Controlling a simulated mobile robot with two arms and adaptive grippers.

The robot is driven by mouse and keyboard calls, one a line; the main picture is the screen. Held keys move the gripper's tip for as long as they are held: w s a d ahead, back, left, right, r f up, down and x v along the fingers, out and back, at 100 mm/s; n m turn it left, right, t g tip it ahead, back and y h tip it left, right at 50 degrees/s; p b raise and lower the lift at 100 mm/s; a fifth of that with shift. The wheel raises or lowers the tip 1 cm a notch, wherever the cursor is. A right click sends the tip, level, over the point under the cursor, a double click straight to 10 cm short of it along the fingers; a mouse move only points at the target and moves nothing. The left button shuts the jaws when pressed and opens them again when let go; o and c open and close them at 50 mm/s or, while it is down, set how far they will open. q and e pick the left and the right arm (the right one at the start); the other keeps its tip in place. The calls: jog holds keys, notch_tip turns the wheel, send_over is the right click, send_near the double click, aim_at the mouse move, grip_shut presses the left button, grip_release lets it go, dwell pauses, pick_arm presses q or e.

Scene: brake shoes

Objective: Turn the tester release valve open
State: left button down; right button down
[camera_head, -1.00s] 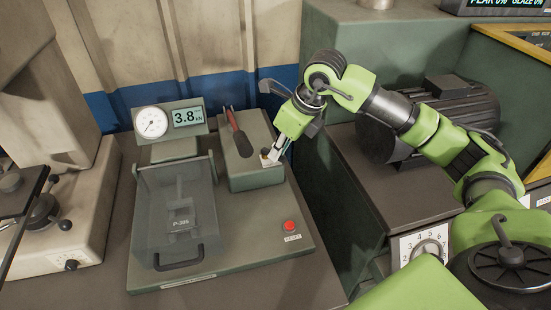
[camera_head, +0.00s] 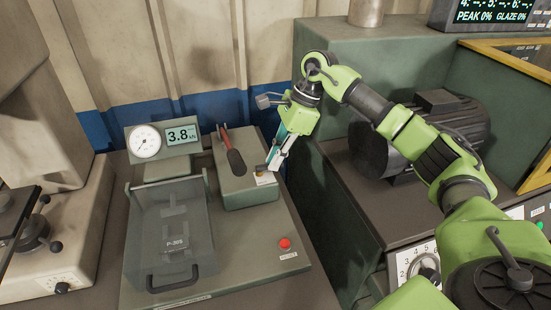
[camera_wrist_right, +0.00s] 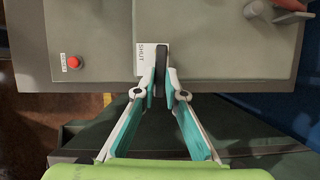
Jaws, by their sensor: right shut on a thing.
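The brake tester (camera_head: 225,270) is a grey-green unit with a round gauge (camera_head: 145,142) and a display (camera_head: 182,135) reading 3.8. Its release valve shows as a small dark lever (camera_head: 261,168) at the front right of the raised block (camera_head: 247,188). My right gripper (camera_head: 271,168) is shut on this lever. In the right wrist view the fingertips (camera_wrist_right: 161,85) pinch the dark lever (camera_wrist_right: 162,60) from both sides. The lever lies beside a white label (camera_wrist_right: 146,58) reading SHUT and partly covers the plate. My left gripper is not in view.
A red-and-black hand lever (camera_head: 233,155) rises from the same block, left of my gripper. A red button (camera_head: 285,244) sits at the tester's front right. A clear guard (camera_head: 170,235) covers the left part. A dark motor (camera_head: 430,140) stands on the right bench.

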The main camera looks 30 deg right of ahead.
jog(key=shift+w+r+n, duration=0.1)
jog(key=shift+w+n, duration=0.15)
jog(key=shift+n, duration=0.15)
jog(key=c, duration=2.1)
grip_release()
jog(key=shift+d, duration=0.1)
jog(key=v, duration=1.2)
jog(key=shift+w, duration=0.1)
